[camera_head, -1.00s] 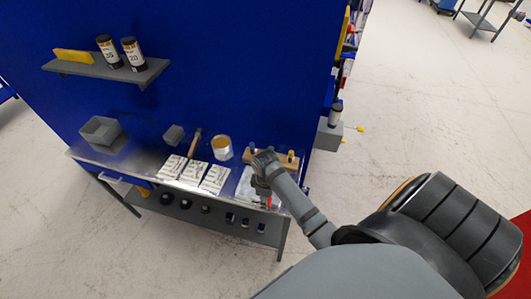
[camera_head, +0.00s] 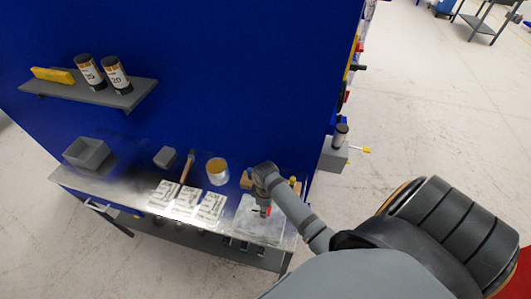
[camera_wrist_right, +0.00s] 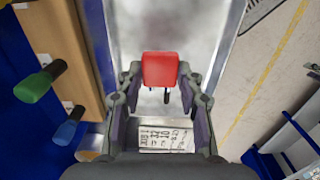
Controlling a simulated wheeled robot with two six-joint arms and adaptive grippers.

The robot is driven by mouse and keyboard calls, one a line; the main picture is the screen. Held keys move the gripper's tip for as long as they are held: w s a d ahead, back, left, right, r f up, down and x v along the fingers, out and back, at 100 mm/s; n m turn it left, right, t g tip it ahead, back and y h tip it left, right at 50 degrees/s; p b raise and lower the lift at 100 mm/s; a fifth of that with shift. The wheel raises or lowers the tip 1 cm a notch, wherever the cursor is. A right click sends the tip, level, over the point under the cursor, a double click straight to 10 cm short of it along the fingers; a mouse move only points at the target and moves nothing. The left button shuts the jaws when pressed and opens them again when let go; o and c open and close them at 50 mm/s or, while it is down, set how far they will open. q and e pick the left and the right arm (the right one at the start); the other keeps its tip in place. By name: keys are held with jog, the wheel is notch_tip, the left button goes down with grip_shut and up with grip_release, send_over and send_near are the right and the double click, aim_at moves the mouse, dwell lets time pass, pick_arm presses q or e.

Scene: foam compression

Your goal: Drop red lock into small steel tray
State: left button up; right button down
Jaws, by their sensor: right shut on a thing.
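The red lock (camera_wrist_right: 160,70) is between the fingertips of my right gripper (camera_wrist_right: 160,82) in the right wrist view, with its dark shackle partly visible below. In the head view the red lock (camera_head: 267,211) shows as a small red spot under my right gripper (camera_head: 262,204), which is shut on it. A pale, shiny steel surface, which looks like the small steel tray (camera_head: 255,232), lies below the lock at the bench's right end. It also shows in the right wrist view (camera_wrist_right: 150,28). I cannot judge the height of the lock above it. My left gripper is out of view.
White printed cards (camera_head: 187,201) lie left of the tray. A round tin (camera_head: 217,171), a hammer (camera_head: 187,167) and a grey open box (camera_head: 87,152) stand behind and further left. A wooden rack with green (camera_wrist_right: 35,85) and blue handles is close beside the gripper.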

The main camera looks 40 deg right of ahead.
jog(key=shift+w+f, duration=0.1)
jog(key=shift+f, duration=0.6)
jog(key=shift+s+a+r, duration=0.1)
jog(key=shift+s, duration=0.2)
jog(key=c, duration=1.2)
grip_release()
jog(key=o, duration=0.4)
jog(key=shift+w, duration=0.2)
jog(key=shift+s, duration=0.1)
jog(key=shift+r, duration=0.15)
notch_tip(320, 180, up, 12)
jog(key=shift+f, duration=0.2)
